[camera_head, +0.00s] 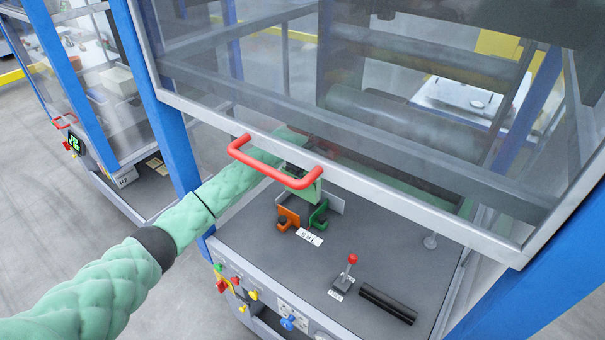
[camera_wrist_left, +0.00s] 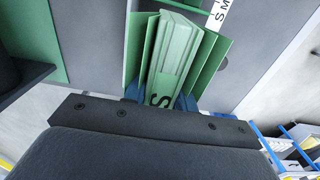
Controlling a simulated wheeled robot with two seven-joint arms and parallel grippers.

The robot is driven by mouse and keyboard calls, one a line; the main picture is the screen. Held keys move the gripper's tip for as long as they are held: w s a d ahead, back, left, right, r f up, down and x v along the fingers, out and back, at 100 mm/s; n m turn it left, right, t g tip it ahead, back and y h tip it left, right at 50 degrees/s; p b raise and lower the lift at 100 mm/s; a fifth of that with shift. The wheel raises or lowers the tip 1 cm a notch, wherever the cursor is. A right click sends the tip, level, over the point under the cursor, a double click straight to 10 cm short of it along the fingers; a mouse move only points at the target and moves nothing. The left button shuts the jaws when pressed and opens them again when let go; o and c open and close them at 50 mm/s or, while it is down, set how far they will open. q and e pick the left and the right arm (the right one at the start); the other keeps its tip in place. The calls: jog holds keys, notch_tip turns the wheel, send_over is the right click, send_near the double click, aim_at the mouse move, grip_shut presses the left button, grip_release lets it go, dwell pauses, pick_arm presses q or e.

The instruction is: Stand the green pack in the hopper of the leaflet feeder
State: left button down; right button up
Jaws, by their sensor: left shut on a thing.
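The green pack (camera_head: 308,192) is a light green block, partly hidden behind the red handle. In the head view this gripper is mostly hidden behind the handle and clear guard. Below the pack on the grey deck stand an orange bracket (camera_head: 288,218) and a green bracket (camera_head: 319,214), with a white label in front. I cannot tell whether the pack touches the deck. My right gripper is not in view.
The raised clear guard with its red handle (camera_head: 270,164) hangs over my left forearm. Blue posts (camera_head: 165,100) flank the opening. A red-knobbed lever (camera_head: 350,268) and a black bar (camera_head: 388,304) sit on the deck's front right. Bare deck lies between.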

aim_at(302, 191)
pick_arm(q)
notch_tip(302, 191, down, 3)
jog(key=shift+w+r, duration=0.1)
jog(key=shift+f+b, duration=0.3)
jog(key=shift+f, duration=1.05)
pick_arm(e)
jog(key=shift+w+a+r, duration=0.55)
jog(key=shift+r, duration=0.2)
pick_arm(q)
jog(key=shift+f+b, duration=0.45)
jog(key=shift+b, duration=0.25)
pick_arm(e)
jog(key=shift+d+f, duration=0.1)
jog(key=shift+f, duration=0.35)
pick_arm(q)
jog(key=c, duration=1)
grip_release()
jog(key=shift+c, duration=0.2)
